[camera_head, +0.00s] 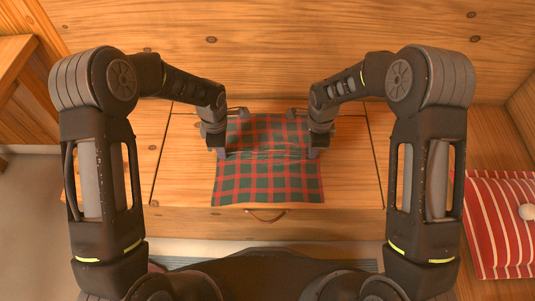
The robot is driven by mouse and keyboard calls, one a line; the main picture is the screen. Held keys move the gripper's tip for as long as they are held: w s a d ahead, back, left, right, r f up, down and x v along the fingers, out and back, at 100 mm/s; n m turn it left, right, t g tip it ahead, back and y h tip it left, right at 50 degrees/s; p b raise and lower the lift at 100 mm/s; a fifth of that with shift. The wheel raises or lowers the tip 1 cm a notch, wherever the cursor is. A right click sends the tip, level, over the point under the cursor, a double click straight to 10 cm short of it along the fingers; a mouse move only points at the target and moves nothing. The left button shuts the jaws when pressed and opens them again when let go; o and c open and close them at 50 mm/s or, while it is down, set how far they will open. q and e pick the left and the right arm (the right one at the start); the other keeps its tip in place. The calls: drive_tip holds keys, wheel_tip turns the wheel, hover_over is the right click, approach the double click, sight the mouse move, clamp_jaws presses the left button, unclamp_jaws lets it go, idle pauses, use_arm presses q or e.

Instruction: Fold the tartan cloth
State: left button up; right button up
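The red and dark green tartan cloth (267,183) lies spread on the wooden top, with a crease running across its middle. My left gripper (229,132) is at the cloth's left edge, its two fingers spread apart, one near the crease and one by the back edge. My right gripper (304,133) is at the right edge in the same pose, fingers also apart. Both look open. Whether the fingertips touch the cloth is too small to tell. The grippers hide parts of both side edges.
The wooden top (350,185) has bare room on both sides of the cloth. A leather pull (265,216) hangs on the front below it. A red striped cushion (497,240) lies at the right. A plank wall (300,50) rises behind.

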use_arm(q)
clamp_jaws()
use_arm(e)
drive_tip(key=shift+r, duration=0.1)
clamp_jaws()
